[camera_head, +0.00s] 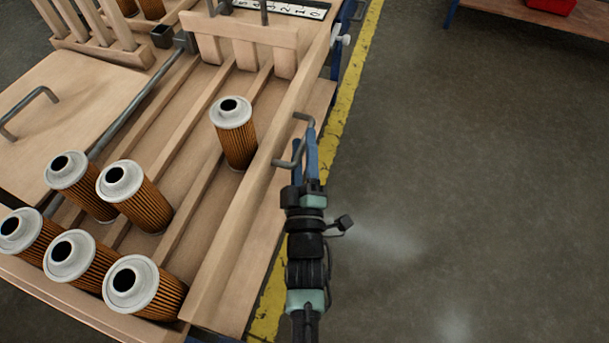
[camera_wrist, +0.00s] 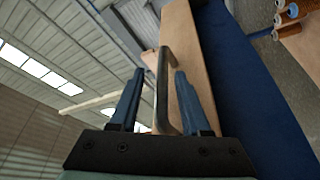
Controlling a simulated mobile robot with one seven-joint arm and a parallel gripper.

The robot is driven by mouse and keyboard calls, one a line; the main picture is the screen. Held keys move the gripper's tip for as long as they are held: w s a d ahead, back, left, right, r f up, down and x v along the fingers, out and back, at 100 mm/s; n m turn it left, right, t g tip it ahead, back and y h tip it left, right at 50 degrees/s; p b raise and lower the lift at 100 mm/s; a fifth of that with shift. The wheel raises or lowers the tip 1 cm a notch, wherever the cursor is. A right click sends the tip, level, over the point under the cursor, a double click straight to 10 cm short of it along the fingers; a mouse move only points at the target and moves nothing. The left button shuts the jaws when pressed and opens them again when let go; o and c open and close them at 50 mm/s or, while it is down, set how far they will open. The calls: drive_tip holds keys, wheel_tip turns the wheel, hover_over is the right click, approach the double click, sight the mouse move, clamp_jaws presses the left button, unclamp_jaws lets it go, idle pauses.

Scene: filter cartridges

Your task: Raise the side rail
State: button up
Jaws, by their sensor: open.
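The side rail (camera_head: 238,212) is a long wooden board along the right side of the wooden filter rack. A grey bent-bar handle (camera_head: 288,164) is on its outer side; it also shows in the wrist view (camera_wrist: 162,85) against the wooden rail (camera_wrist: 183,45). My gripper (camera_head: 306,152) is at the handle, outside the rail. In the wrist view its two blue fingers (camera_wrist: 160,90) stand apart with the handle bar between them. I cannot tell whether either finger touches the bar.
Several filter cartridges (camera_head: 239,145) with white caps stand in the rack's lanes beside the rail. A wooden gate (camera_head: 240,40) crosses the lanes at the far end. The grey floor (camera_head: 460,190) to the right is clear beyond the yellow line (camera_head: 350,95).

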drive_tip(key=v, duration=1.1)
drive_tip(key=shift+s+p, duration=0.2)
drive_tip(key=shift+p, duration=0.2)
